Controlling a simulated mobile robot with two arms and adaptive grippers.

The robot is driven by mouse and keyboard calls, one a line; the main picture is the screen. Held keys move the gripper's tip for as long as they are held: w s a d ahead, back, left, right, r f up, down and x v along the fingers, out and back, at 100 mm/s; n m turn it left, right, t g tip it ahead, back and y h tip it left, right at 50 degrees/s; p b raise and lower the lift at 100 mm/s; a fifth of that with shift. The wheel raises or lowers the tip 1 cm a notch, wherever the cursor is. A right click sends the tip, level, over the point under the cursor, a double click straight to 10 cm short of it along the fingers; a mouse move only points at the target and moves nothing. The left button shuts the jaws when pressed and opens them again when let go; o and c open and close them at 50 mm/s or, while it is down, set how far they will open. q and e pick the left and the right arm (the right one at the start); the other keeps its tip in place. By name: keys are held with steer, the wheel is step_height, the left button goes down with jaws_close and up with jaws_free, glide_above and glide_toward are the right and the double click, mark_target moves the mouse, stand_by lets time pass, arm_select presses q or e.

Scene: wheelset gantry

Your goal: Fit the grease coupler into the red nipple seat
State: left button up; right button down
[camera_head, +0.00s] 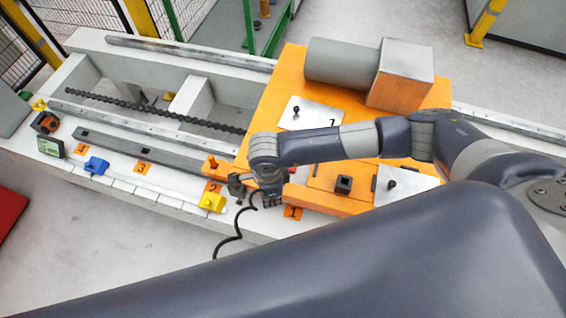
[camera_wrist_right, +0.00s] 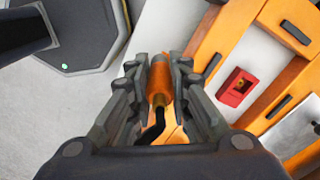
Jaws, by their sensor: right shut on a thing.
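The grease coupler (camera_wrist_right: 160,84) is an orange cylinder in the right wrist view. It lies between the two fingers of my right gripper (camera_wrist_right: 160,78), which is shut on it. A black hose (camera_wrist_right: 154,130) runs back from the coupler. The red nipple seat (camera_wrist_right: 237,87) is a red block with a dark recess and a small brass-coloured part inside. It is to the right of the gripper, apart from the coupler. In the head view my right gripper (camera_head: 262,192) hangs over the front edge of the orange carriage, and the coupler cannot be made out clearly. My left gripper is not in view.
The orange carriage (camera_head: 285,80) carries a grey motor (camera_head: 340,63) and metal plates. The pale gantry bed (camera_head: 190,52) holds a chain (camera_head: 150,108) and rails. A yellow block (camera_head: 212,202) and a blue block (camera_head: 96,165) stand along its front edge. Open floor lies in front.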

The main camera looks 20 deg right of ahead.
steer(key=w+d+b, duration=0.1)
steer(key=w+d, duration=0.1)
steer(key=w, duration=0.2)
steer(key=w+d+f+b, duration=0.1)
steer(key=w+d+b, duration=0.1)
steer(key=w, duration=0.2)
steer(key=w+d+b, duration=0.2)
steer(key=w+d, duration=0.1)
steer(key=w, duration=0.1)
steer(key=shift+w+f, duration=0.15)
steer(key=shift+f, duration=0.15)
steer(key=shift+w+d, duration=0.25)
steer(key=shift+w, duration=0.15)
steer(key=f+b, duration=0.3)
steer(key=shift+w+d+f, duration=0.2)
steer(key=shift+w+f, duration=0.1)
steer(key=shift+w, duration=0.05)
steer(key=shift+r, duration=0.1)
